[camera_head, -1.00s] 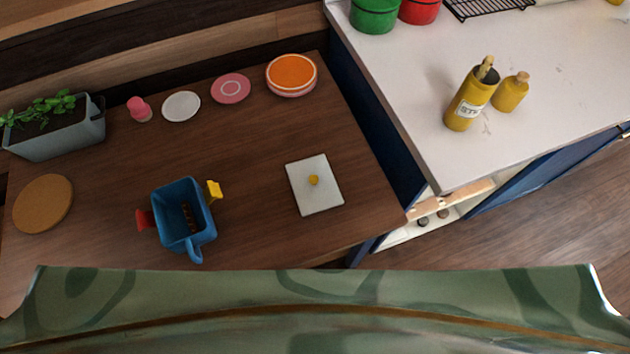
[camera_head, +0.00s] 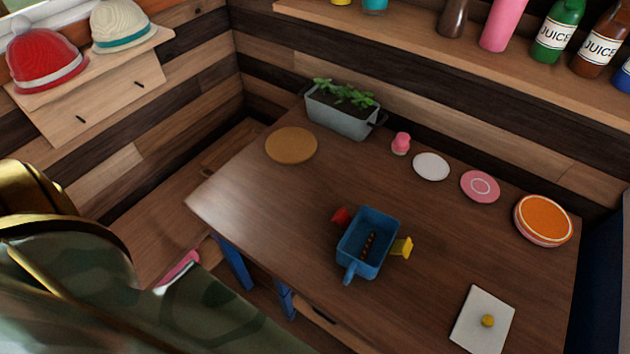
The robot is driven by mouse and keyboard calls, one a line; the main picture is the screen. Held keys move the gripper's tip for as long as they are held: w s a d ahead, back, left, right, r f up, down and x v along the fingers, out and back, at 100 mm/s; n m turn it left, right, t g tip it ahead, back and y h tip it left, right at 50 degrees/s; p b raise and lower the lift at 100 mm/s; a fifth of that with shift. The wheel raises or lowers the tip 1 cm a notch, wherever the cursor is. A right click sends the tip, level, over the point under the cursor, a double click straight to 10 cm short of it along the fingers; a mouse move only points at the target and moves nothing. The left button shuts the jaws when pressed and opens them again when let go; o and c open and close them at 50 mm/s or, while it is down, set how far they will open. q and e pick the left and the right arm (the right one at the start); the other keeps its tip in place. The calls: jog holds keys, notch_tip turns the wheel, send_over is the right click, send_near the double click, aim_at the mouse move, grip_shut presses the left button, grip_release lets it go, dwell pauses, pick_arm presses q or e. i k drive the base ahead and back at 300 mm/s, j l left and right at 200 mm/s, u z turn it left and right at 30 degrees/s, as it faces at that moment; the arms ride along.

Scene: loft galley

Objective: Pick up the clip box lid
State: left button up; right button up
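The clip box lid appears to be the flat white rectangular plate with a small yellow knob (camera_head: 471,329). It lies on the wooden table at the lower right, near the table's front edge. The blue open box (camera_head: 380,259) stands on the table left of and behind the lid. It has a red clip on its left, a yellow clip on its right and a blue handle-like part at the front. Something dark brown lies inside it. Neither of my grippers is in view; only a green and gold part of me shows at the lower left.
The wooden table (camera_head: 290,205) is bare at its left and middle. Along its back are a round tan mat (camera_head: 291,145), a planter (camera_head: 341,118), a pink object (camera_head: 401,143), a white plate (camera_head: 431,167), a pink plate (camera_head: 480,186) and stacked orange-topped plates (camera_head: 543,220). A bottle shelf (camera_head: 430,42) hangs above.

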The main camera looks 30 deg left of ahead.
aim_at(482, 326)
jog(key=k+j+u, duration=0.1)
jog(key=u, duration=0.35)
jog(key=z, duration=1.3)
jog(key=l+u, duration=0.25)
jog(key=l, duration=0.35)
